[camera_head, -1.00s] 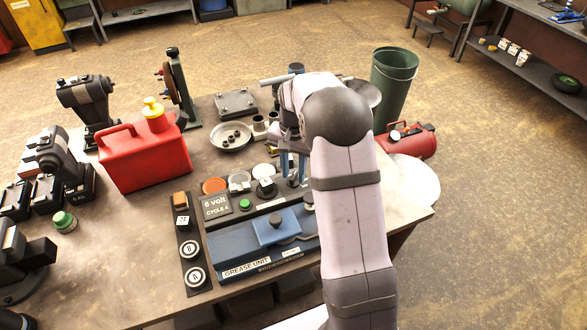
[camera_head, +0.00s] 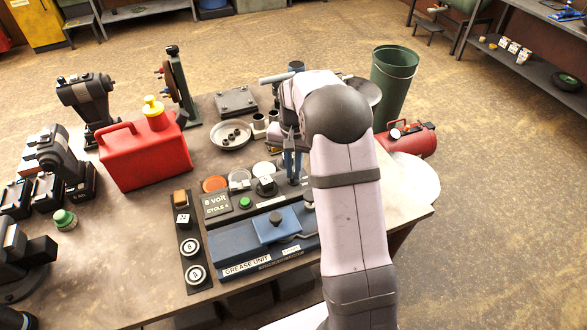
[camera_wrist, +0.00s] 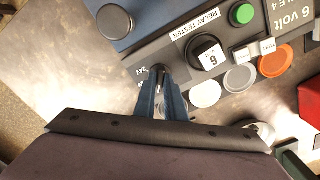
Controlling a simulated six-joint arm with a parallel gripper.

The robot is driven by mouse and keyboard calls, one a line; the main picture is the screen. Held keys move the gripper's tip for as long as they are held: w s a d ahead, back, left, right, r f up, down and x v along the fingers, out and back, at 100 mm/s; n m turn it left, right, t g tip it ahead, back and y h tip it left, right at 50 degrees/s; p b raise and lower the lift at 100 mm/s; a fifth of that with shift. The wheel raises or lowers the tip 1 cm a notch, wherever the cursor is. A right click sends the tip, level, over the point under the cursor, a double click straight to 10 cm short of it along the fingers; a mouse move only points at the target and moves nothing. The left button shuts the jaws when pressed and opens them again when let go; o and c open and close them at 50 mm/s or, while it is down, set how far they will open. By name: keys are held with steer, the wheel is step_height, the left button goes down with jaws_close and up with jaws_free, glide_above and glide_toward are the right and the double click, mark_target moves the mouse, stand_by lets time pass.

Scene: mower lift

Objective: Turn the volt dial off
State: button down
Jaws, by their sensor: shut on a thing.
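The relay tester (camera_wrist: 185,42) is a dark panel with a white name label. At its left end in the wrist view, a small dark dial (camera_wrist: 158,70) stands beside white markings that look like 24V. My gripper (camera_wrist: 159,84) is shut on this dial, and its blue fingers hide most of it. In the head view my gripper (camera_head: 293,176) points down at the panel's right end, and my arm covers part of that area. Another black knob with a white cap marked 6 (camera_wrist: 208,55) sits on the same panel, apart from my fingers.
The blue grease unit (camera_head: 245,244) lies in front of the tester. The 6 volt sign (camera_head: 217,203), a green button (camera_head: 245,203) and orange, grey and white discs (camera_head: 214,184) are close by. A red can (camera_head: 145,160) stands further left. Bare bench lies right of the panel.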

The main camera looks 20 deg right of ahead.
steer(key=n, duration=0.4)
steer(key=shift+r, duration=0.1)
steer(key=shift+w+n, duration=0.1)
steer(key=shift+n, duration=1.5)
steer(key=c, duration=1.8)
jaws_free()
step_height(320, 180, up, 7)
steer(key=shift+f+b, duration=0.2)
steer(key=shift+b, duration=0.75)
steer(key=shift+r, duration=0.35)
